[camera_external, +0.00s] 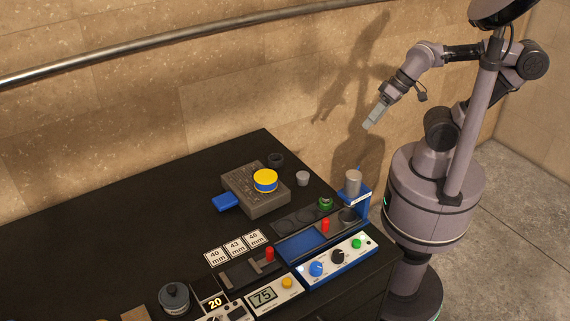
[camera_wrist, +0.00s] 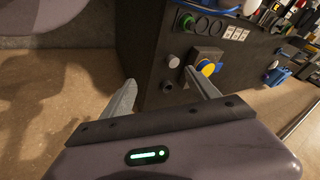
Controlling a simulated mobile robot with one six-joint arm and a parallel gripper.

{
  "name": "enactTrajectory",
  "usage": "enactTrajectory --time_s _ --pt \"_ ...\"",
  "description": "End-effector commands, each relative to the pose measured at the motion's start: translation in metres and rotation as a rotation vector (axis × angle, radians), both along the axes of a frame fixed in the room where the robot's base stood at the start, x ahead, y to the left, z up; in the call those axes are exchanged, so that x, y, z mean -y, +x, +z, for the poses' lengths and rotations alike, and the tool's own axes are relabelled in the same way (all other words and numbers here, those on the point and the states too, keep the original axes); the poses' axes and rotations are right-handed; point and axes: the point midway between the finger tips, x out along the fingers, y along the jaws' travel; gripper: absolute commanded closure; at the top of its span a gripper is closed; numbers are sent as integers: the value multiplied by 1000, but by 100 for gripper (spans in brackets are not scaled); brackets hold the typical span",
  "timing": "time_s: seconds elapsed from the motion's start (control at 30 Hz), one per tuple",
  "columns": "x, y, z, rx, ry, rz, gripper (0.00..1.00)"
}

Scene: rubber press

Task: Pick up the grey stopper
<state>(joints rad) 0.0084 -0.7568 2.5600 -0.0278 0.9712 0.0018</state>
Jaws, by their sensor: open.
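A small light grey stopper (camera_external: 302,178) stands on the black bench top, to the right of the grey block. It also shows in the wrist view as a pale round piece (camera_wrist: 173,61), beyond the fingertips. My gripper (camera_external: 371,119) is raised in the air to the right of and above the bench, well apart from the stopper. In the wrist view its two fingers (camera_wrist: 159,76) are spread with nothing between them.
A grey block (camera_external: 257,205) bears a yellow and blue disc (camera_external: 265,180). A dark cup (camera_external: 276,160) stands behind the stopper. A blue stand (camera_external: 362,205) with a grey cylinder (camera_external: 353,182) stands at the right edge. Control boxes fill the front; the bench's left is clear.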

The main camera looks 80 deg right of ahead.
Motion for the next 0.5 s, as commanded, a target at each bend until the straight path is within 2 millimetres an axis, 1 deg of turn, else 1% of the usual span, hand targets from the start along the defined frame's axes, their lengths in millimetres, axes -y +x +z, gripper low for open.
enactTrajectory --time_s 0.17,0.2,0.43,0.47,0.5 --pt "0 0 0 0 0 0 31" --pt "0 0 0 0 0 0 33" --pt "0 0 0 0 -2 4 33" --pt "0 2 2 -3 -9 19 33" --pt "-1 8 5 -11 -32 66 33"
